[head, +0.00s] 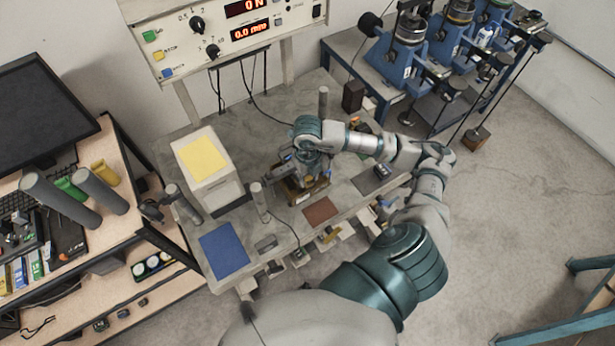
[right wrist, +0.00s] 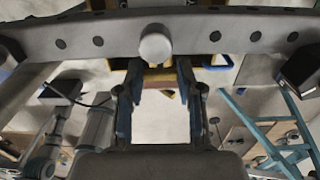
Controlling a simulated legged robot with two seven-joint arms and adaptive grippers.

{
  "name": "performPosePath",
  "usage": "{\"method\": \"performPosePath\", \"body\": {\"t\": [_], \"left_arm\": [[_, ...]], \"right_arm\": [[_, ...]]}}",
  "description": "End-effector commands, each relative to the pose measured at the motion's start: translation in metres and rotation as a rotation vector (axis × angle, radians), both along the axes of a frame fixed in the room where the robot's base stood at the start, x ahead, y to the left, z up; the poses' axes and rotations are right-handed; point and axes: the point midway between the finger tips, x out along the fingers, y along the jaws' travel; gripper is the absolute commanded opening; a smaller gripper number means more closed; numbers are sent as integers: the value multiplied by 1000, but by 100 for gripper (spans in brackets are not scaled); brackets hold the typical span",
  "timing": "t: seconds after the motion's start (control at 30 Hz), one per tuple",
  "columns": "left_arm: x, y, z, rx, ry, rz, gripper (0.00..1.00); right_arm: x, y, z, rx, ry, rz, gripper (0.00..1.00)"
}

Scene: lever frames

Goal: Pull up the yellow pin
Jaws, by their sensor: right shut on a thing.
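My right gripper (head: 308,172) reaches down over the grey bench at a small fixture with a brass-coloured base (head: 292,192). In the right wrist view its two fingers (right wrist: 158,78) come together on a yellow-orange piece (right wrist: 160,74), which I take for the yellow pin. In the head view the gripper and arm hide the pin, so I cannot tell how high it stands. A grey metal beam with a round knob (right wrist: 157,43) crosses close beyond the fingertips in the right wrist view. My left gripper is not in view.
A white box with a yellow top (head: 203,158) and a blue mat (head: 224,250) lie left of the fixture. A brown-red mat (head: 320,212) is just in front. Upright grey posts (head: 259,198) stand nearby. A control panel (head: 235,30) hangs behind.

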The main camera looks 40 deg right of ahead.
Motion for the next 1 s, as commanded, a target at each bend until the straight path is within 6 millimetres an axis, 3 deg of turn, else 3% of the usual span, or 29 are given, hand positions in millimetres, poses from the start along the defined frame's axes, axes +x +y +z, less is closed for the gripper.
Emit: {"method": "performPosePath", "body": {"t": [0.1,0.13,0.23,0.63,0.77,1.0], "left_arm": [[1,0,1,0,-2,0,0],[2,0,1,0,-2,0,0],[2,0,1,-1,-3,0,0],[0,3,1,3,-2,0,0],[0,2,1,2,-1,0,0],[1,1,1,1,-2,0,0]], "right_arm": [[1,-1,3,-2,-9,-2,0],[2,-2,3,-2,-10,-2,39],[2,-1,3,-3,-10,-2,62],[3,-1,9,-1,-8,-1,62],[3,-1,30,-1,-13,-1,62],[3,-1,85,-1,-12,-1,62]]}}
